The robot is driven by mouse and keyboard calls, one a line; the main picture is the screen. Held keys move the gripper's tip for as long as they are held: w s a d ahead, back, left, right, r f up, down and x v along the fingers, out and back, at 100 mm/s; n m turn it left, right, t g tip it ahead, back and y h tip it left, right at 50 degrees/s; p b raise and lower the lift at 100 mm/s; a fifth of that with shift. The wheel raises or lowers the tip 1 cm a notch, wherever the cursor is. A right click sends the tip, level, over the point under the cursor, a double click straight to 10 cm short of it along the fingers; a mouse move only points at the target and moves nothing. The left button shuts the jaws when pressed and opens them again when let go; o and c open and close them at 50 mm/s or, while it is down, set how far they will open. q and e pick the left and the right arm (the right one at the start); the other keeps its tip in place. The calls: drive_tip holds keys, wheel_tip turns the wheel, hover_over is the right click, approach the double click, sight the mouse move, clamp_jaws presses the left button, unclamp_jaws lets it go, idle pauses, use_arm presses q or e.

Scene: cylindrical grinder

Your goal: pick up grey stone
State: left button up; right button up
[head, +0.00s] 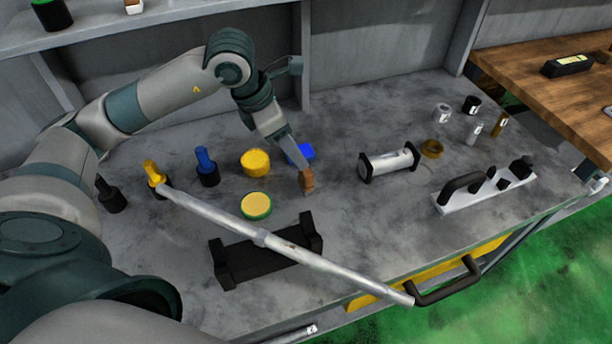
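No object stands out clearly as the grey stone. Two small pale grey-white cylinders, one (442,113) farther back and one (475,132) nearer, stand at the right back of the grey bench. My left gripper (303,168) points down over the middle of the bench, well left of them. A small brown block (307,182) shows right at its fingertips; I cannot tell whether it is gripped or only behind them. The finger gap is too small to make out. My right gripper is not in view.
A long metal bar (340,268) slants across the front, above a black cradle (235,265). A yellow cylinder (255,162), blue piece (299,152), black-ended roller (390,163) and white rack (480,193) stand around. Bare bench lies between roller and cradle.

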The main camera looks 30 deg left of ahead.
sight(306, 171)
use_arm(q)
drive_tip(key=x, duration=0.4)
drive_tip(key=shift+f+p, duration=0.15)
drive_tip(key=shift+p, duration=0.15)
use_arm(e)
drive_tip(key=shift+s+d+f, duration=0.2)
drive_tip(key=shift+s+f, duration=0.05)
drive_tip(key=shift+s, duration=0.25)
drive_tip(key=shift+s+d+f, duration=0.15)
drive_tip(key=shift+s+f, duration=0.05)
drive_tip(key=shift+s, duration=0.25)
use_arm(q)
drive_tip(key=x, duration=0.1)
drive_tip(key=p+x, duration=0.1)
drive_tip(key=x, duration=0.1)
drive_tip(key=p+x, duration=0.1)
drive_tip(key=x, duration=0.1)
drive_tip(key=shift+s+d+f, duration=0.1)
drive_tip(key=shift+s+f, duration=0.1)
drive_tip(key=shift+s, duration=0.05)
drive_tip(key=c, duration=1.2)
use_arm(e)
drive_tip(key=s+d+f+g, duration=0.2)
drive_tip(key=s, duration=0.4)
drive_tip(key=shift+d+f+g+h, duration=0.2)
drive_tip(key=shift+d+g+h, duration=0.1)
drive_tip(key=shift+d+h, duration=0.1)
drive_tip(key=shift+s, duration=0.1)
